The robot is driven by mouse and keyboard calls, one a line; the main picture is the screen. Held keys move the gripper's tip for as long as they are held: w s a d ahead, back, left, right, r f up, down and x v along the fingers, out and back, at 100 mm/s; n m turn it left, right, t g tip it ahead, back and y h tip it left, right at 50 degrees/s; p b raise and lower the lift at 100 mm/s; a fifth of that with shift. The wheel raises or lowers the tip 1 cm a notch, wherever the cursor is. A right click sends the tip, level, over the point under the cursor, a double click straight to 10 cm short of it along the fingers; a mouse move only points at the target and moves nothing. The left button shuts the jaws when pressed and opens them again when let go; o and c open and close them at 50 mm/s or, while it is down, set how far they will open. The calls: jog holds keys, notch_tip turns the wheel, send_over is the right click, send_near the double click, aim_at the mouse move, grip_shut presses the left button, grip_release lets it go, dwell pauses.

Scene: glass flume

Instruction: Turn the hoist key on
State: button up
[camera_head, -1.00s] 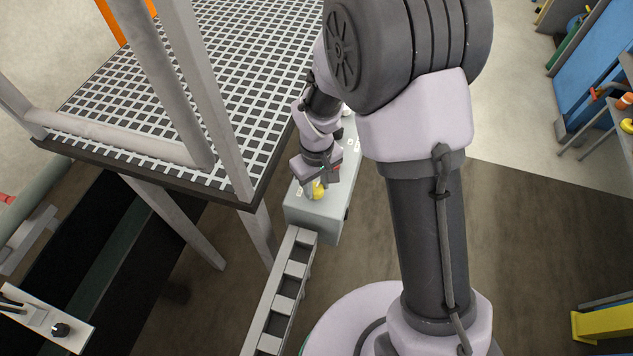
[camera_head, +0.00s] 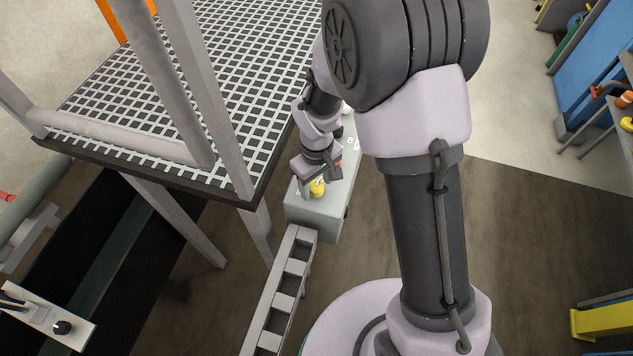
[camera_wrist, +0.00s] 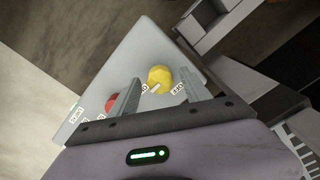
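The hoist key appears as a round yellow knob (camera_head: 317,188) on the top face of a grey control box (camera_head: 322,215). In the wrist view, the yellow knob (camera_wrist: 160,77) has small printed labels on either side, one of them "0"; their text is mostly too small to read. My gripper (camera_head: 320,183) is over the near end of the box. In the wrist view, my gripper (camera_wrist: 161,91) has its two fingers apart, with the knob showing between and just beyond their tips. Gaps show on both sides of the knob, and nothing is held.
A red button (camera_wrist: 112,102) sits on the same box, close to the left finger. A grated platform (camera_head: 215,75) with metal posts stands to the left. A ladder-like rail (camera_head: 277,300) runs from the box toward my base.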

aim_at(317, 186)
notch_tip(317, 186, up, 17)
jog(key=p, duration=0.6)
jog(key=shift+r, duration=0.2)
